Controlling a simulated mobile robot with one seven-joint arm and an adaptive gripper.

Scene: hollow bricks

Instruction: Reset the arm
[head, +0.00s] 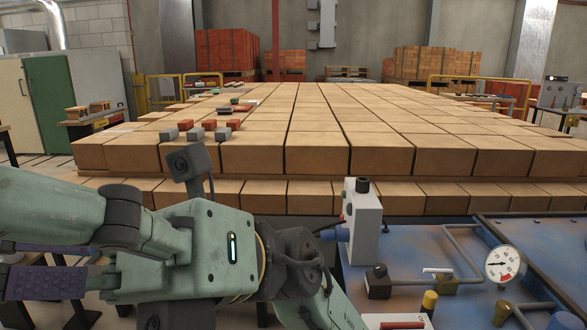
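My gripper (25,252) reaches across the lower left of the head view, pointing left. Its pale green body carries a lit strip and a small boxy camera on top. One green finger lies above and another, with a dark ribbed pad, below; a gap shows between them, and I see nothing held there. The fingertips run off the left edge. The dark wrist joint and the rest of my arm lead down to the right, out of the bottom of the view.
A wide stack of tan bricks (318,153) fills the middle, with small grey and red bricks (208,126) on its left part. A blue machine (400,245) with a gauge (504,264) and levers stands close at right. A green cabinet (50,105) is at left.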

